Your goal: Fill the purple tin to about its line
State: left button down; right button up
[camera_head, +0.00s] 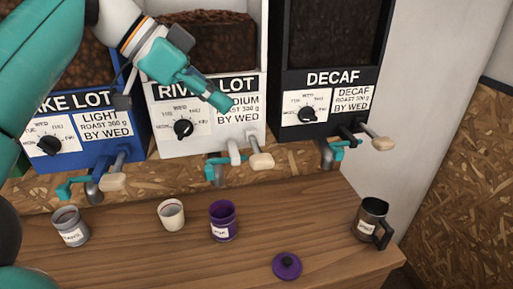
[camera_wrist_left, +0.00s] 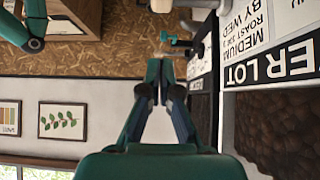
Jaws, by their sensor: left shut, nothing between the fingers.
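The purple tin (camera_head: 223,224) stands upright and open on the wooden counter, with a white label on its front. I cannot make out its line or how full it is. Its purple lid (camera_head: 287,266) with a dark knob lies on the counter to the right and nearer. My left gripper (camera_head: 226,101) is in front of the white River Lot dispenser (camera_head: 207,142), high above the tin, right of the dispenser's dial (camera_head: 184,128). Its fingers are closed and empty; the tips also meet in the left wrist view (camera_wrist_left: 160,68). My right gripper does not show.
A blue dispenser (camera_head: 85,158) stands left and a black Decaf dispenser (camera_head: 325,132) right. Spouts with teal levers and wooden-ended handles stick out below. A grey tin (camera_head: 70,226), a cream cup (camera_head: 171,214) and a dark metal jug (camera_head: 370,220) stand on the counter (camera_head: 140,262).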

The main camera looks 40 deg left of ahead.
pick_arm(q)
jog(key=b, duration=0.1)
send_over(268, 157)
jog(key=s+a, duration=0.2)
notch_tip(268, 157, down, 6)
jog(key=shift+d, duration=0.1)
notch_tip(268, 157, down, 2)
jog(key=shift+f, duration=0.25)
jog(key=shift+f+b, duration=0.3)
jog(key=shift+f, duration=0.5)
jog(key=shift+d, duration=0.1)
